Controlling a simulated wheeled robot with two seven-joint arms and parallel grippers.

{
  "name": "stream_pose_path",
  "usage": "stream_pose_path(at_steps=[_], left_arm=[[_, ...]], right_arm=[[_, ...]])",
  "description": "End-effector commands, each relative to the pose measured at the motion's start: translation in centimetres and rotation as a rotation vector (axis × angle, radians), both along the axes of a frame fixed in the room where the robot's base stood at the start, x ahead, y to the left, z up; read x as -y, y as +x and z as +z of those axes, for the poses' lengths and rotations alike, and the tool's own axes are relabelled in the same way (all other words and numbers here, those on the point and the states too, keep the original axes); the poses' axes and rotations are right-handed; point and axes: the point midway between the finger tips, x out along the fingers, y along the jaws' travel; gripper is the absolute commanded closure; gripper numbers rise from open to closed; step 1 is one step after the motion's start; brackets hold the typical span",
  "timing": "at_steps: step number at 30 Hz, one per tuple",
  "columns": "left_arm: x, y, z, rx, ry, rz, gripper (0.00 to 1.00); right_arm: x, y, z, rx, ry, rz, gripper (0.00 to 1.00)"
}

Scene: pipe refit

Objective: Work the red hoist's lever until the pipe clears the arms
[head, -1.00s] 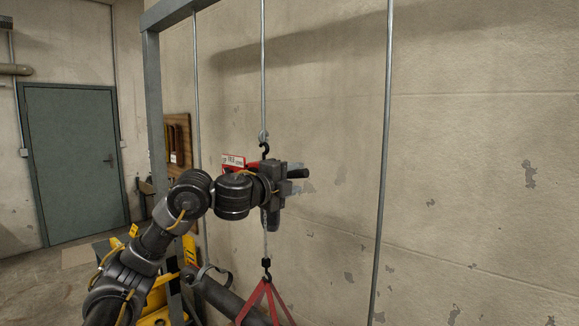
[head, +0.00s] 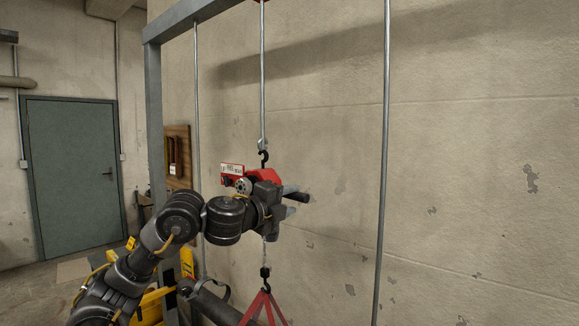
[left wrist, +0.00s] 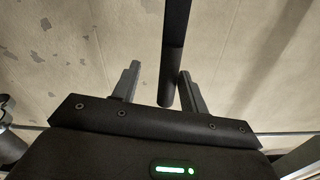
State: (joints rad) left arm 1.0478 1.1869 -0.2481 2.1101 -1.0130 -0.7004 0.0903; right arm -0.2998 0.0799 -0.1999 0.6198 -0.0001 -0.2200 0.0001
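The red hoist (head: 265,175) hangs from a hook on a rod in the head view, partly hidden behind my left gripper. My left gripper (head: 294,202) is at the hoist's lower right side. In the left wrist view, the dark lever (left wrist: 174,50) passes between its two fingers (left wrist: 158,88). The fingers stand apart, with a gap showing on the lever's left side. Below the hoist, a red sling (head: 266,303) hangs from a lower hook. The dark pipe (head: 220,306) shows beside the sling, cut off by the bottom edge. My right gripper is out of view.
A grey frame (head: 155,110) stands around the hoist, with thin upright rods (head: 384,150) on either side. Yellow stand parts (head: 152,302) are at lower left. A green door (head: 70,175) is far left. The wall on the right is bare.

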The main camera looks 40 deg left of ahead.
Motion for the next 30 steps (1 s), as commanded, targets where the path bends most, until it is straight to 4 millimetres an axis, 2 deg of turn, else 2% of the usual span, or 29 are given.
stream_pose_path(at_steps=[18, 30], left_arm=[[0.2, -6.4, 0.0, 0.001, 0.001, 0.000, 0.56], [0.2, -7.0, 0.1, 0.001, -0.002, 0.000, 0.56]], right_arm=[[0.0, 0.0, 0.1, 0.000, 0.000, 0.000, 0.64], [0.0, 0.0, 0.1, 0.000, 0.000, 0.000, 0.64]])
